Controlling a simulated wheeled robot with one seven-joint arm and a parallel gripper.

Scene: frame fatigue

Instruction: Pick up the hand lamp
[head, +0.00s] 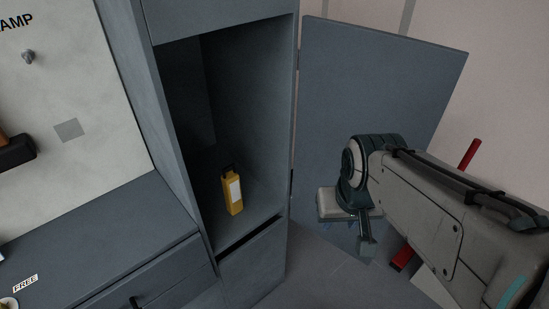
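The hand lamp (232,192) is yellow with a pale panel on its front and a dark handle on top. It stands upright on the floor of an open grey cabinet compartment (255,203) in the head view. My gripper (367,246) is to the right of the cabinet, in front of the open door and apart from the lamp. Its fingers are small and seen at an angle, so I cannot tell whether they are open or shut. I see nothing held in it.
The cabinet door (375,90) stands swung open to the right, behind my arm. A grey counter (95,240) with a drawer is at the left, with a "FREE" label (25,283) on it. A red bar (469,154) shows behind my arm. The compartment around the lamp looks clear.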

